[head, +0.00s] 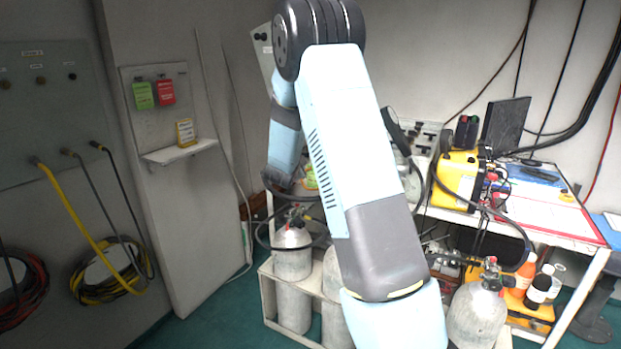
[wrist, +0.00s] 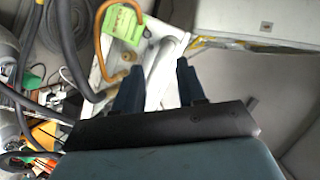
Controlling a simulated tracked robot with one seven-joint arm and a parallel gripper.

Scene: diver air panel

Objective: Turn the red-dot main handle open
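I cannot make out the red-dot main handle or any red dot in either view. In the wrist view my gripper (wrist: 158,78) has its two dark fingers apart. A pale grey rounded bar (wrist: 160,65) shows between and beyond the fingers; I cannot tell whether they touch it. A white panel (wrist: 112,62) with a green tag (wrist: 123,22) lies beyond the left finger, beside a bent copper-coloured pipe (wrist: 103,44). In the head view my raised arm covers much of the middle, and the fingers cannot be made out clearly.
Grey gas cylinders (head: 292,255) stand in a white rack below my arm. A yellow case (head: 456,180) and a monitor (head: 505,124) stand on the white table at right. Coiled hoses (head: 112,270) hang on the left wall. Dark hoses (wrist: 67,45) run left of my gripper.

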